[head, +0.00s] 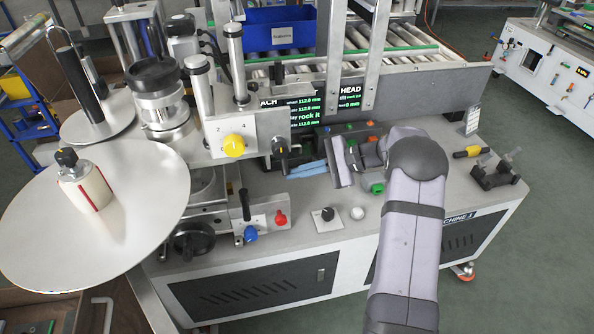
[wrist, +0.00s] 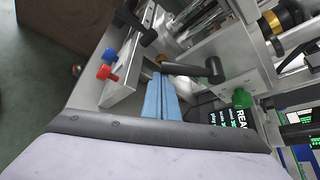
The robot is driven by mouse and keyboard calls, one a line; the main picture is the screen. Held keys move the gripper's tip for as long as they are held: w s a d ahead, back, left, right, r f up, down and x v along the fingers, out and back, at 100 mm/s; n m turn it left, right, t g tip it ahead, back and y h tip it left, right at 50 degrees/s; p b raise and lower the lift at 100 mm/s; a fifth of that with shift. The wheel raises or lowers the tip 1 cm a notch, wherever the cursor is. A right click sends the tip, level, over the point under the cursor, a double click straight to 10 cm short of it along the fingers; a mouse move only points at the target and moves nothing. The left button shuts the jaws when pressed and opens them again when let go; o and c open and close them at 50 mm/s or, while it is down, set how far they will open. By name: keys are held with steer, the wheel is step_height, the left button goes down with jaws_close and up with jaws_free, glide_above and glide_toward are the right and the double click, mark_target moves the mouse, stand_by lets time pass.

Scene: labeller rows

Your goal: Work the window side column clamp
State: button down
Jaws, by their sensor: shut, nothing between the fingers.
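My gripper (head: 294,172) has light-blue fingers, shut and empty, pointing left at the column assembly in the head view. In the wrist view the gripper (wrist: 158,78) reaches up from the bottom. A black clamp lever (head: 281,152) hangs on the right side of the column block, close to the fingertips. In the wrist view a black lever (wrist: 200,70) lies just beyond and right of the fingertips; I cannot tell whether they touch. Another black lever (head: 244,204) stands on the lower bracket. No label shows which is the window side clamp.
A yellow knob (head: 234,145) sits on the upper block. Red (head: 281,217) and blue (head: 250,233) knobs are on the lower bracket. A large white disc (head: 60,235) is at left. Display screens (head: 303,115) stand behind the fingers.

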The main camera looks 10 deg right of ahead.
steer(key=shift+s+r, duration=0.1)
steer(key=shift+r, duration=0.1)
steer(key=r+m+g+p, duration=0.1)
steer(key=p, duration=0.2)
steer(key=s+r+m+g+p, duration=0.1)
steer(key=p, duration=0.2)
steer(key=r+m+g+p, duration=0.1)
steer(key=p, duration=0.1)
steer(key=shift+s+r+p, duration=0.35)
steer(key=shift+s+p, duration=0.05)
steer(key=shift+r, duration=0.1)
